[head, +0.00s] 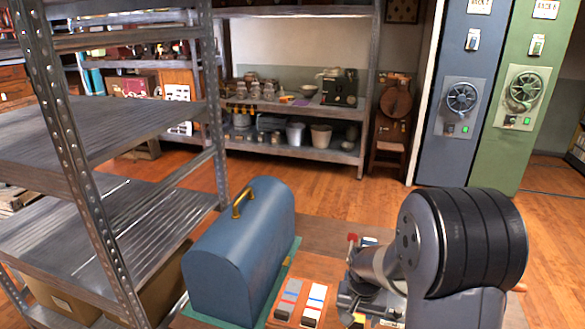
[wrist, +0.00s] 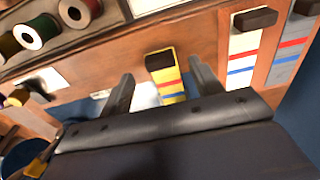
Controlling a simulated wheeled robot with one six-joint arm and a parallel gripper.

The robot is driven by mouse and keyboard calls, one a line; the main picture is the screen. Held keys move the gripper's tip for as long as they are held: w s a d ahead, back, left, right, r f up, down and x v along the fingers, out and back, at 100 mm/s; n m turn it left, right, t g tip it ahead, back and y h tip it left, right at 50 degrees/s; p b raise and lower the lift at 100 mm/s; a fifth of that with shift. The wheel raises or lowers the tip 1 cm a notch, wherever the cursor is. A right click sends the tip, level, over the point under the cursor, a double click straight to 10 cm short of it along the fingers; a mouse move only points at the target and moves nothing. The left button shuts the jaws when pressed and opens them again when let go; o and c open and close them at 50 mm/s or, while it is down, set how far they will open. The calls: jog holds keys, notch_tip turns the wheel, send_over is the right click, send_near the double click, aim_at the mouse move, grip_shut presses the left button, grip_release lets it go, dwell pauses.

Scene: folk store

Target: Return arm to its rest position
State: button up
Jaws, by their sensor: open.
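My gripper (wrist: 160,88) shows in the wrist view with its two dark fingers apart and nothing held between them. Beyond the fingers is a yellow strip (wrist: 172,88) with red and blue bands and a dark block at its top. I cannot tell how far it is from the fingertips. In the head view my arm is bent low over the work surface at the right front. It hides part of that surface, and the fingers are hard to make out there.
A blue domed box (head: 235,262) with a brass handle stands left of my arm on a green mat. Beside it a wooden board (head: 322,272) holds striped strips. A metal shelf (head: 100,135) rises at left. Thread spools (wrist: 36,32) show in the wrist view. Wooden floor (head: 335,195) lies open behind.

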aim_at(356, 325)
notch_tip(356, 325, down, 3)
jog(key=shift+w+f, duration=0.15)
jog(key=shift+f, duration=0.05)
jog(key=shift+r, duration=0.25)
jog(key=shift+f, duration=0.1)
